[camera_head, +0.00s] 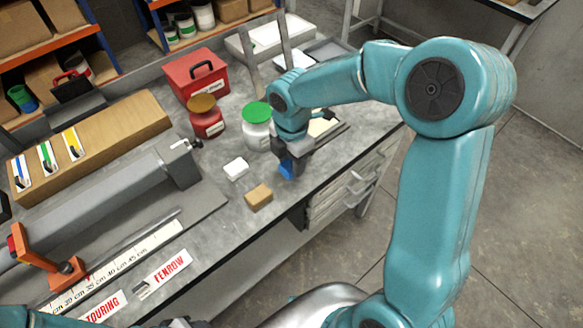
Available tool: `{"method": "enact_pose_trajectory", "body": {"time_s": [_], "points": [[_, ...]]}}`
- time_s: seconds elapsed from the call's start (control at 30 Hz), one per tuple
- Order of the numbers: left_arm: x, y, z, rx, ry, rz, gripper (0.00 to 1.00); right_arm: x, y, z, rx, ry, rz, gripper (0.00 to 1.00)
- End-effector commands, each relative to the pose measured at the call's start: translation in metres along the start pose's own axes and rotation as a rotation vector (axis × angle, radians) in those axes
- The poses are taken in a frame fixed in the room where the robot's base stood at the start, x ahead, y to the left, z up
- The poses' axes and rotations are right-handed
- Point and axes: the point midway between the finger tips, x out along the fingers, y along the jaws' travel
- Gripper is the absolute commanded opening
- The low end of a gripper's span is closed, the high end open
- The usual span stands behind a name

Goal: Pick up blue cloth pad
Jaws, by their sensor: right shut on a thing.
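My right gripper (290,163) is over the right part of the grey workbench (220,213), near its front edge. It points down and is shut on a blue cloth pad (287,171). Only a small part of the pad shows below the jaws, and I cannot tell whether it touches the bench. A white pad (236,168) and a tan pad (258,196) lie on the bench to the left of the gripper. My left gripper does not show clearly.
A green-lidded white jar (257,130) and a brown-lidded red jar (206,118) stand behind the pads. A red toolbox (196,77) is further back. A long grey clamp rail (110,205) fills the left. Bench drawers (345,195) are below the right edge.

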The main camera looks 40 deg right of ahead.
Motion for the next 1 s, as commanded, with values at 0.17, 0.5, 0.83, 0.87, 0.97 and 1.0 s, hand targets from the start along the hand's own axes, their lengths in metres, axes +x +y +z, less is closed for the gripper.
{"method": "enact_pose_trajectory", "body": {"time_s": [0.17, 0.5, 0.83, 0.87, 0.97, 1.0], "points": [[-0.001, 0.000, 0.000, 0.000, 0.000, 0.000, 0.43, -0.057, 0.002, 0.000, -0.001, -0.001, 0.010, 0.13], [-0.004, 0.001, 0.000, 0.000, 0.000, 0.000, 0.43, -0.142, 0.001, 0.000, -0.001, 0.001, 0.004, 0.13], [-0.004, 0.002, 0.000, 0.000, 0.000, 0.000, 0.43, -0.161, 0.000, 0.000, -0.001, 0.001, 0.001, 0.13], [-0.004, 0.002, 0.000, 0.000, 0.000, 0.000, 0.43, -0.161, 0.000, 0.000, -0.001, 0.001, 0.001, 0.13], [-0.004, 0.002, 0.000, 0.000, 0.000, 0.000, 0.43, -0.160, 0.000, 0.000, -0.001, 0.001, 0.001, 0.13], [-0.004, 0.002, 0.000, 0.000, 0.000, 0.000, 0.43, -0.160, 0.000, 0.000, -0.001, 0.001, 0.001, 0.35]]}}
